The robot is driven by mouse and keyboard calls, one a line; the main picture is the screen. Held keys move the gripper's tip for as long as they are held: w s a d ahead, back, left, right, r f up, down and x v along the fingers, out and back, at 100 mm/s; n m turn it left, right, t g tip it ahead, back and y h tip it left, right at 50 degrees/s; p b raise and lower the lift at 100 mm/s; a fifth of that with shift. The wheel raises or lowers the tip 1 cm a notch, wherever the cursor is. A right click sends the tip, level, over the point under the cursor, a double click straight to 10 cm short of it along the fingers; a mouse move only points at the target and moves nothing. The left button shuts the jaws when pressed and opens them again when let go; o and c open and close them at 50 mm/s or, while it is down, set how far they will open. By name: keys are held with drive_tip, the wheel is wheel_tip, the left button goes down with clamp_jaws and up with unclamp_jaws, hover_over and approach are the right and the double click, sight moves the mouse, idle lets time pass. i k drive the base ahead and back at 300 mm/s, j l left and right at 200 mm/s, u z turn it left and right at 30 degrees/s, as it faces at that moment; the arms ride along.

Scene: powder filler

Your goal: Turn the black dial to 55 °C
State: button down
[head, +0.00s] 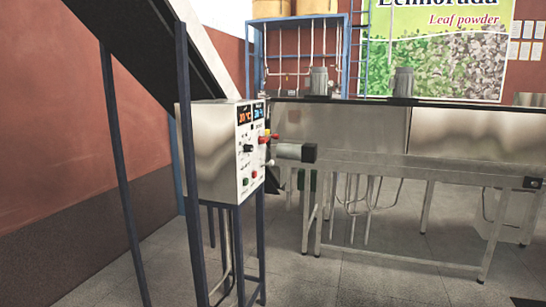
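A pale metal control box (215,155) stands on dark blue legs left of centre, its button panel turned to the right. A small black dial (248,148) sits on that panel, at mid height. Its pointer mark is too small to read. An orange display (244,116) at the panel's top appears to read about 20 °C. A blue display (258,110) beside it is not clearly readable. My gripper is not in view.
Red knobs (264,139) and a green button (254,174) are near the dial. A grey cylinder with a black end (295,152) juts out right of the panel. A dark sloping chute (150,50) and post (188,170) stand at left. Floor (370,275) in front is clear.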

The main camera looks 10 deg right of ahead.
sight(247, 148)
drive_tip(key=i+l, duration=0.1)
drive_tip(key=i, duration=0.3)
drive_tip(key=i+u, duration=0.15)
drive_tip(key=i, duration=0.25)
drive_tip(key=i+z, duration=0.15)
drive_tip(key=i, duration=0.75)
drive_tip(key=i+z, duration=0.15)
drive_tip(key=i, duration=0.8)
drive_tip(key=j, duration=0.1)
